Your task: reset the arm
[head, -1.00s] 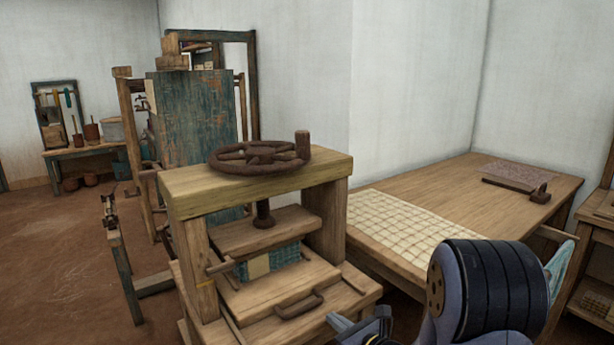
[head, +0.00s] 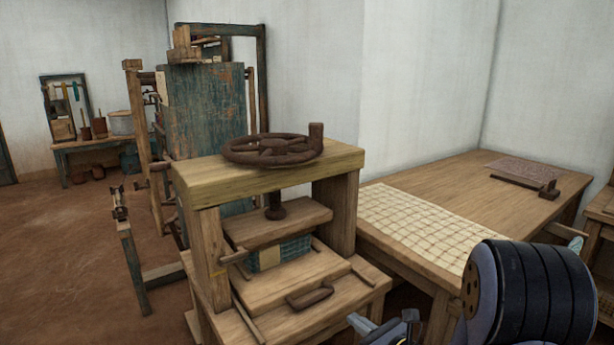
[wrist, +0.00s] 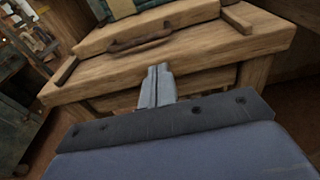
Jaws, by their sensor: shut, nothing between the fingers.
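My gripper (wrist: 158,84) is shut and empty in the wrist view. Its fingers lie together in front of the lower edge of the wooden press (wrist: 190,65), with a dark handle (wrist: 140,43) beyond the tips. In the head view my gripper is only partly in view at the bottom edge, in front of the press (head: 265,167) and to the right of its base; its fingertips cannot be made out clearly there.
The press has a dark hand wheel (head: 272,150) on top and a patterned cloth block (head: 280,252) under its plate. A table (head: 455,190) with checked cloth (head: 415,222) stands to the right. A loom frame (head: 207,105) stands behind. Brown floor (head: 70,250) is open at left.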

